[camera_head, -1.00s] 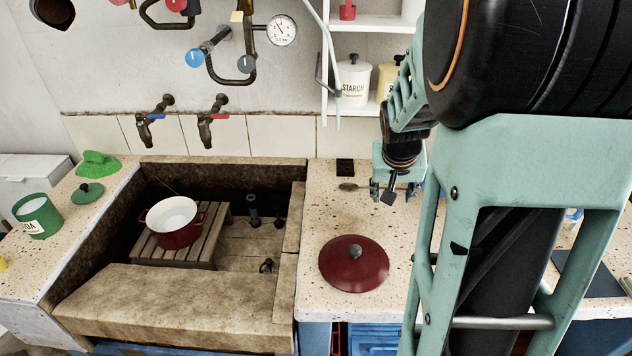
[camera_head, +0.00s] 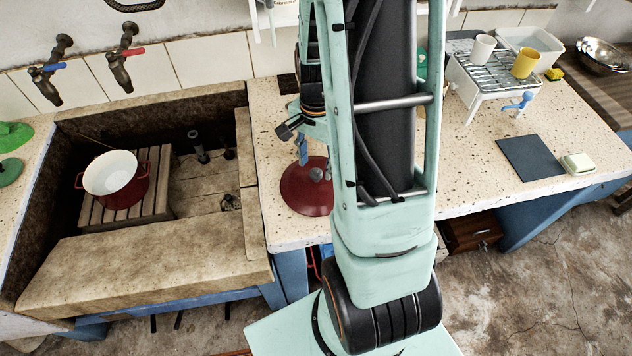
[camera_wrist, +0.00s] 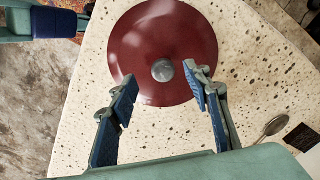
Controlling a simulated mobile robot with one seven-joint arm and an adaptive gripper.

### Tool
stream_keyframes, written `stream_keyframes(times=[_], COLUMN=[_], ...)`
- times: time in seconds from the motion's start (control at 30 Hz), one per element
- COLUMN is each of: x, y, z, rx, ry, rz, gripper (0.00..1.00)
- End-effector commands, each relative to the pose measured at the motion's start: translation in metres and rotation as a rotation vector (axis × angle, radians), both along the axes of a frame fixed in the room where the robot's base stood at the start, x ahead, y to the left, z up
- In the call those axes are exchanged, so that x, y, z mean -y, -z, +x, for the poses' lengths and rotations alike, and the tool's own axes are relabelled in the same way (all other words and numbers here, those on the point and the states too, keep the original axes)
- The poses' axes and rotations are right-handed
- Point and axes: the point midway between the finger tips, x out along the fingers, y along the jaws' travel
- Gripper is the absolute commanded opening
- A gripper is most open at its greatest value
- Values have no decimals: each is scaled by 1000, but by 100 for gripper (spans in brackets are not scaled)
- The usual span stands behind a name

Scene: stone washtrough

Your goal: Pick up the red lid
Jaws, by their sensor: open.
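The red lid (camera_head: 303,188) lies flat on the speckled counter to the right of the stone trough, partly hidden by my arm in the head view. In the wrist view the round red lid (camera_wrist: 150,38) shows its grey knob (camera_wrist: 162,70) near its middle. My gripper (camera_wrist: 165,82) is open and empty above the lid, with its two blue-padded fingers on either side of the knob, apart from it. In the head view my gripper (camera_head: 308,160) hangs over the lid. I cannot tell the exact height of the fingertips above it.
A red pot (camera_head: 117,180) stands on a wooden slatted rack (camera_head: 150,205) in the stone trough (camera_head: 150,275). A spoon (camera_wrist: 275,124) and a dark block (camera_wrist: 300,138) lie near the lid. A dish rack (camera_head: 485,85) with cups stands at the right.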

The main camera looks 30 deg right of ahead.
Motion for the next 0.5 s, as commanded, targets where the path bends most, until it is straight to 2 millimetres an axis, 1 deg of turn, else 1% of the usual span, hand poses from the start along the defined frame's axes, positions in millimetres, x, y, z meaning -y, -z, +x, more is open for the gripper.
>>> stream_keyframes(times=[0.3, 0.4, 0.5], x=[1, 2, 2], y=[38, 45, 48], z=[3, 3, 4], rx=[-3, -1, 1], ry=[0, -1, -1], rz=[1, 0, 0], gripper=[45, 45, 45])
